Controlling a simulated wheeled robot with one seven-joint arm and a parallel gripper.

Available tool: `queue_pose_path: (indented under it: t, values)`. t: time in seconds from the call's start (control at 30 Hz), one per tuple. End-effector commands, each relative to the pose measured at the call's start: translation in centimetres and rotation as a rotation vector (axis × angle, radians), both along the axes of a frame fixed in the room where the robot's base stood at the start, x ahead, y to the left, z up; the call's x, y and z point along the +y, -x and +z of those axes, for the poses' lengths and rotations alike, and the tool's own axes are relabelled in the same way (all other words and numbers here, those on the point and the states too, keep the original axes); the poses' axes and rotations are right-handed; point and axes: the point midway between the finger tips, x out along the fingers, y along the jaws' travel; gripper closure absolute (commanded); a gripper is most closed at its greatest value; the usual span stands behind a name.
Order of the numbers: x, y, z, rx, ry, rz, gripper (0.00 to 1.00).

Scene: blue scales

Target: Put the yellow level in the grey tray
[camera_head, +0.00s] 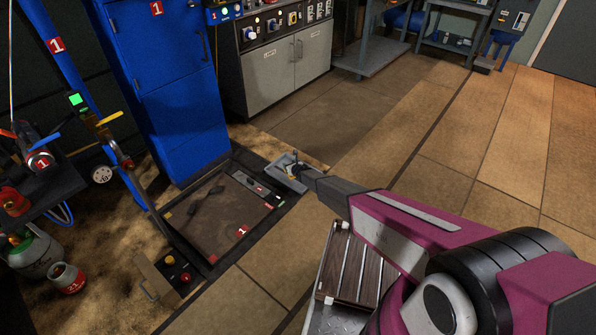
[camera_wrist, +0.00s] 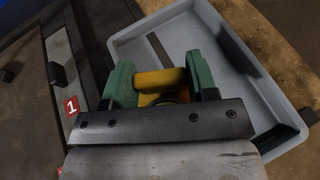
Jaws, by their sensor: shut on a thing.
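The yellow level (camera_wrist: 160,84) is a short yellow piece between the green fingers of my gripper (camera_wrist: 160,88) in the wrist view. My gripper is shut on it. The level's lower part is hidden by the gripper body. The grey tray (camera_wrist: 268,92) lies beneath and to the right, with raised walls. The level and fingers overlap the tray's left part in the wrist view; I cannot tell the height between them. In the head view, the grey tray (camera_head: 300,182) is small and sits at the corner of the dark floor platform, with my gripper (camera_head: 292,170) over it.
The dark platform (camera_head: 185,228) has a raised frame and red labels marked 1. A blue cabinet (camera_head: 175,95) stands behind it. A control box (camera_head: 176,268) and red-and-grey canisters (camera_head: 66,278) are at left. Tiled floor (camera_head: 440,150) is open at right.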

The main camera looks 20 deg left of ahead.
Motion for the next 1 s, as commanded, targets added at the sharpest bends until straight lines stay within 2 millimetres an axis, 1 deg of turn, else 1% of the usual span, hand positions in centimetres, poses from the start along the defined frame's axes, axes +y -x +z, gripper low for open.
queue_pose_path:
  t: [0.03,0.1,0.2,0.3,0.53,0.8,1.0]
  values:
    - [-0.5,-1.2,-0.9,-0.001,0.001,-0.002,0.72]
    - [-1.2,-2.4,-1.7,0.000,-0.001,-0.001,0.72]
    - [-2.1,-3.8,-2.7,0.000,0.000,-0.001,0.72]
    - [-2.8,-4.7,-3.3,0.000,0.000,-0.001,0.72]
    - [-3.2,-5.2,-4.2,0.000,0.000,0.001,0.72]
    - [-3.1,-5.3,-7.5,0.001,-0.001,0.001,0.72]
    - [-3.2,-5.2,-7.6,-0.001,-0.001,0.000,0.72]
